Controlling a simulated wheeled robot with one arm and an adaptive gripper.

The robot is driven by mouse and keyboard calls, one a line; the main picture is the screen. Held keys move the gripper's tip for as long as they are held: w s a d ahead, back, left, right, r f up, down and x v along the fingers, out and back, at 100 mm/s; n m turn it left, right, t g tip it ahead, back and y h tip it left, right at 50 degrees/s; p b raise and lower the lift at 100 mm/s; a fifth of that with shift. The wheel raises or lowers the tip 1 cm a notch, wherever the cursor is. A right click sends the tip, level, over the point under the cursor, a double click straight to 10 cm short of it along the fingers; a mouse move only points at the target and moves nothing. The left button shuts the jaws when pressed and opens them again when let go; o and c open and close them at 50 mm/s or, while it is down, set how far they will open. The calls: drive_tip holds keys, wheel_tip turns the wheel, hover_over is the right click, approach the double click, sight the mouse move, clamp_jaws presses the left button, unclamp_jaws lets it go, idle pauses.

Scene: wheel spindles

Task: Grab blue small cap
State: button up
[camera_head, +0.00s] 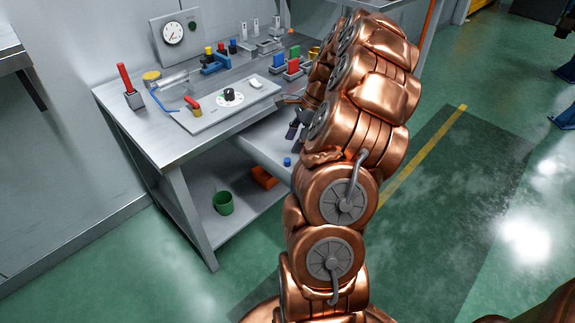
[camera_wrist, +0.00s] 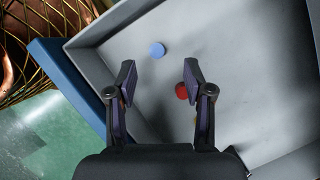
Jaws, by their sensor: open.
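The small blue cap (camera_wrist: 157,49) lies flat on the grey floor of an open drawer or tray (camera_wrist: 235,75). My gripper (camera_wrist: 160,75) is open and empty. In the wrist view its two fingers point toward the cap, which appears beyond the fingertips and between their lines. In the head view my gripper (camera_head: 296,124) is dark, small and partly hidden by my copper arm. A red round piece (camera_wrist: 181,91) lies in the drawer beside the right finger.
The drawer's grey walls border the space around the cap. The workbench (camera_head: 150,135) above holds a dial panel (camera_head: 228,98), a gauge (camera_head: 173,32) and several coloured parts. A green bucket (camera_head: 223,203) and an orange box (camera_head: 264,177) stand on the lower shelf.

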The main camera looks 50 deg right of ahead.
sight(287, 160)
drive_tip(key=shift+s+b+x, duration=0.15)
drive_tip(key=shift+b+x, duration=0.1)
drive_tip(key=shift+x, duration=1.3)
drive_tip(key=shift+s+b+x, duration=0.15)
drive_tip(key=shift+b+x, duration=0.05)
drive_tip(key=shift+x, duration=1.4)
drive_tip(key=shift+f, duration=0.1)
drive_tip(key=c, duration=0.8)
